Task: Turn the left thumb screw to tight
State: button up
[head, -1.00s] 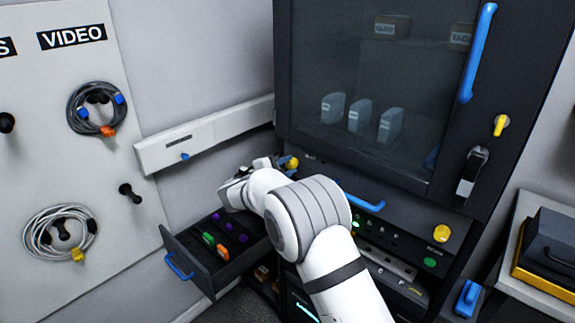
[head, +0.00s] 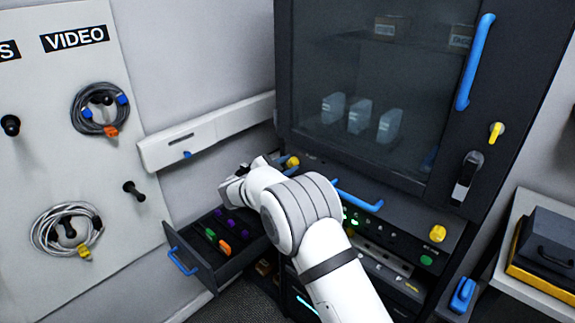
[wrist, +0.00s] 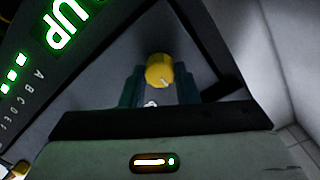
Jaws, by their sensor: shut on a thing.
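The left thumb screw (head: 292,162) is a yellow knob on the left end of the dark panel below the glass door. In the wrist view the yellow knob (wrist: 160,70) sits between the two teal fingers of my gripper (wrist: 158,88), with a small pale mark on its face. My gripper is shut on it. In the head view my arm covers most of my gripper, and only the knob's top shows. The right thumb screw (head: 438,233) is another yellow knob at the panel's right end. I cannot tell how tight either screw is.
An open drawer (head: 182,240) with coloured connectors lies below my wrist. The glass-doored cabinet (head: 350,75) rises behind, with a blue handle (head: 357,195) at its lower edge. A white rail (head: 205,132) and a board with hanging cables (head: 98,108) are at left.

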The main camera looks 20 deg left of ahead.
jog(key=shift+f, duration=0.1)
jog(key=o, duration=1)
jog(key=b+v, duration=0.2)
jog(key=v, duration=0.5)
jog(key=shift+s+a, duration=0.1)
jog(key=shift+s, duration=0.3)
